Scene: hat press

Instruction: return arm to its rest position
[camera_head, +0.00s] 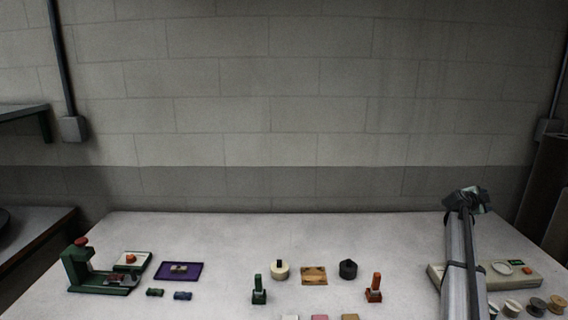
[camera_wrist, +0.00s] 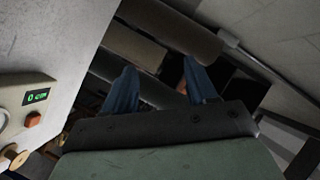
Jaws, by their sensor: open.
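My arm rises at the right of the head view, standing over the right part of the table (camera_head: 330,225). Its dark end shows at the top, but its fingers cannot be made out there. In the wrist view my gripper (camera_wrist: 159,68) has two blue fingers set wide apart with nothing between them. They point past the table edge toward dark cylinders and shelving, touching nothing.
A beige scale (camera_head: 537,281) stands partly behind my arm; its display (camera_wrist: 37,97) is lit green. The back of the table is clear.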

